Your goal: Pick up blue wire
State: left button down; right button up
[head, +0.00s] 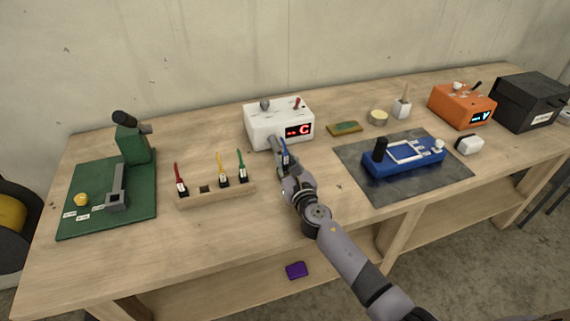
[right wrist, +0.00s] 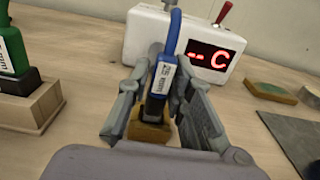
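The blue wire (head: 285,152) stands upright at the tip of my right arm, in front of the white box. In the right wrist view the blue wire (right wrist: 157,82) has a dark plug with a white label and a blue cable curving up. My right gripper (head: 284,168) is shut on its plug, one finger on each side; the fingers also show in the right wrist view (right wrist: 160,95). A brownish part shows below the plug between the fingers. My left gripper is not in view.
A wooden rack (head: 215,196) holds red, yellow and green wires and has an empty slot. The white box (head: 262,128) with a red display stands behind my gripper. A blue device (head: 405,163) on a grey mat lies to the right, a green stand (head: 133,145) to the left.

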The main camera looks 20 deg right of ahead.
grip_shut()
jog(key=shift+r, duration=0.15)
